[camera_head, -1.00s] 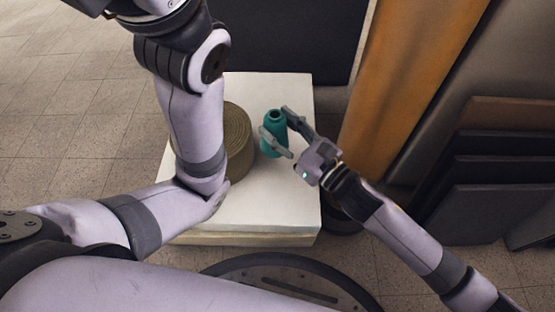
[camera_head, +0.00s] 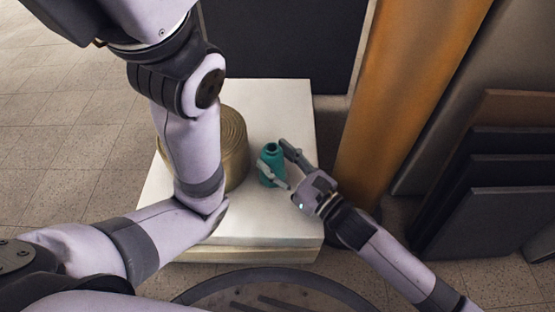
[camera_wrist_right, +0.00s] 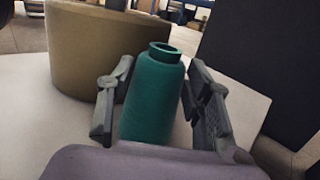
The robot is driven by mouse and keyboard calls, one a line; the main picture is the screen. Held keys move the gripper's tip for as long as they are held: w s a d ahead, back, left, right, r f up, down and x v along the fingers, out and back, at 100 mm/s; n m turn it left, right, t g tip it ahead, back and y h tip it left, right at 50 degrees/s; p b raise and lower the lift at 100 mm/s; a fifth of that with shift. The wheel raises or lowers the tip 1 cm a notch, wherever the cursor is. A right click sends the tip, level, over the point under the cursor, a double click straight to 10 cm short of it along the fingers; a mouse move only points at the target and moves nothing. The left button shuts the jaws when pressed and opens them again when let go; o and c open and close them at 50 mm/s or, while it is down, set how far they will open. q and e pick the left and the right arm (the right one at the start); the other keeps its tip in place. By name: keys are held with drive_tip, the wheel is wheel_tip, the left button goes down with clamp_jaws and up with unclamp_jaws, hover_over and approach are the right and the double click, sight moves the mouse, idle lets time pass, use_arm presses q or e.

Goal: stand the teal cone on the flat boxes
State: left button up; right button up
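The teal cone (camera_head: 271,164) stands upright, as far as I can see, over the right half of the white flat boxes (camera_head: 262,220). Its base is partly hidden by my right gripper (camera_head: 281,167). The right wrist view also shows the cone (camera_wrist_right: 153,95) between the two fingers of my right gripper (camera_wrist_right: 162,105), with narrow gaps at its sides. The fingers look open around it. The white top (camera_wrist_right: 85,133) shows around the cone. My left arm crosses the left part of the boxes; its gripper is out of view.
A tan coiled roll (camera_head: 233,140) stands on the boxes left of the cone, partly behind my left arm. A tall orange panel (camera_head: 400,90) rises close on the right. Dark panels (camera_head: 490,215) lean further right. A dark panel (camera_head: 285,45) stands behind.

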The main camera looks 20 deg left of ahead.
drive_tip(key=o, duration=0.4)
drive_tip(key=shift+d, duration=0.15)
drive_tip(key=shift+s+d+p, duration=0.2)
drive_tip(key=shift+d+p, duration=0.1)
drive_tip(key=shift+p, duration=0.05)
drive_tip(key=p+v, duration=0.4)
drive_tip(key=v, duration=0.6)
drive_tip(key=shift+s+d, duration=0.15)
drive_tip(key=shift+s+d+p, duration=0.2)
drive_tip(key=shift+d+p, duration=0.1)
